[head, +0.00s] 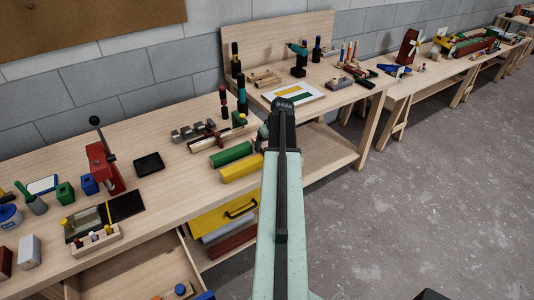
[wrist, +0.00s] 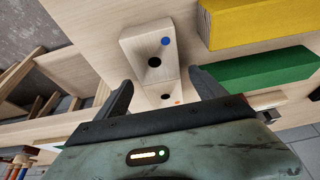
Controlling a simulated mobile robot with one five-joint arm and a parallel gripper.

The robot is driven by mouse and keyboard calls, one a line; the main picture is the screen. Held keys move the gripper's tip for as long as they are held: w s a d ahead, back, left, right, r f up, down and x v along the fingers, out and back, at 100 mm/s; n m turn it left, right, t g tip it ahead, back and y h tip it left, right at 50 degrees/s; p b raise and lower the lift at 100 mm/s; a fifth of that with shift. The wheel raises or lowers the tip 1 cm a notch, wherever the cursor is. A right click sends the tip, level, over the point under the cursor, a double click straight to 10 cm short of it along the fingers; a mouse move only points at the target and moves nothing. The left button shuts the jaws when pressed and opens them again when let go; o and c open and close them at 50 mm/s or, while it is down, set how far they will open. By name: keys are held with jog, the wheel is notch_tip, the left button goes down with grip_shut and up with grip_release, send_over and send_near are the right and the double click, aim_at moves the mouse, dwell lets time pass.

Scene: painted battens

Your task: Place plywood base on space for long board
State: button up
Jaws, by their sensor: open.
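In the wrist view, a pale plywood piece (wrist: 138,45), which looks like the plywood base, lies on the light wooden bench top. It has dark round holes, a blue dot and a small orange dot. My gripper (wrist: 163,85) is open, with its two dark fingers spread on either side of the near part of this piece. I cannot tell whether they touch it. In the head view, my arm hides the piece and the fingertips. I cannot make out a marked space for a long board in either view.
A yellow batten (wrist: 260,20) and a green batten (wrist: 262,68) lie to the right of the piece; the green one (head: 231,154) also shows in the head view. A red press (head: 104,166) and a black tray (head: 149,164) stand left. An open drawer (head: 140,275) juts out below.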

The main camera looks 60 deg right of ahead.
jog(key=shift+w+d+f, duration=0.1)
jog(key=shift+w+f, duration=0.1)
jog(key=shift+f, duration=0.5)
jog(key=shift+r, duration=0.2)
jog(key=c, duration=1.6)
notch_tip(320, 180, up, 10)
jog(key=p, duration=1)
jog(key=shift+r+p, duration=0.25)
jog(key=shift+p, duration=0.05)
jog(key=shift+c, duration=0.2)
